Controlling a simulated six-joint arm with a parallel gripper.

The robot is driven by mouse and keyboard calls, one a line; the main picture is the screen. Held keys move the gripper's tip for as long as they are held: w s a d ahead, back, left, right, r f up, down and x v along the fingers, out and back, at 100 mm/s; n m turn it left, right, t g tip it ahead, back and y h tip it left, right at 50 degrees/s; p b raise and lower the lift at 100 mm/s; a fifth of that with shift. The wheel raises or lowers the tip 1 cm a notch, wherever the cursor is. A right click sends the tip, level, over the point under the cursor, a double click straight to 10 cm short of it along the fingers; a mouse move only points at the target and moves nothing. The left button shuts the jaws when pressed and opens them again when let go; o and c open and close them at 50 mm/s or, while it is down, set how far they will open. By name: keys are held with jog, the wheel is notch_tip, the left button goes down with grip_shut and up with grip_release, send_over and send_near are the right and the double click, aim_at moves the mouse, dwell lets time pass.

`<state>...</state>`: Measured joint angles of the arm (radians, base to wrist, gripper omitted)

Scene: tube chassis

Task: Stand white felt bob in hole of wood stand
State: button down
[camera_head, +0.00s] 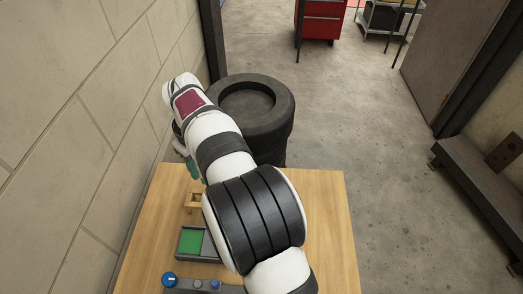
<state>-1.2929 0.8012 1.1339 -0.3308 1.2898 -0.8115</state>
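The wood stand (193,201) is a small light-wood piece on the wooden table (325,225), just left of my arm. My arm covers part of it, and I cannot make out its hole. My gripper (183,149) is at the far end of my arm, over the table's back left edge, beyond the stand. Its fingers are mostly hidden and too small to read. A dark green bit (194,171) shows just below it; I cannot tell what it is. I cannot make out the white felt bob.
A grey tray with a green floor (191,242) lies in front of the stand. A grey block with blue knobs (193,285) is at the front edge. Stacked tyres (277,110) stand behind the table. A block wall (75,120) runs close on the left. The table's right side is clear.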

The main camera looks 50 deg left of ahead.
jog(key=s+a+f, duration=0.1)
jog(key=s+f, duration=0.2)
jog(key=f, duration=0.2)
jog(key=shift+s, duration=0.15)
jog(key=shift+a+f, duration=0.1)
jog(key=shift+f, duration=0.65)
dwell(1.0)
jog(key=shift+f, duration=0.3)
dwell(0.6)
jog(key=shift+f, duration=1.15)
jog(key=shift+c, duration=1.9)
grip_release()
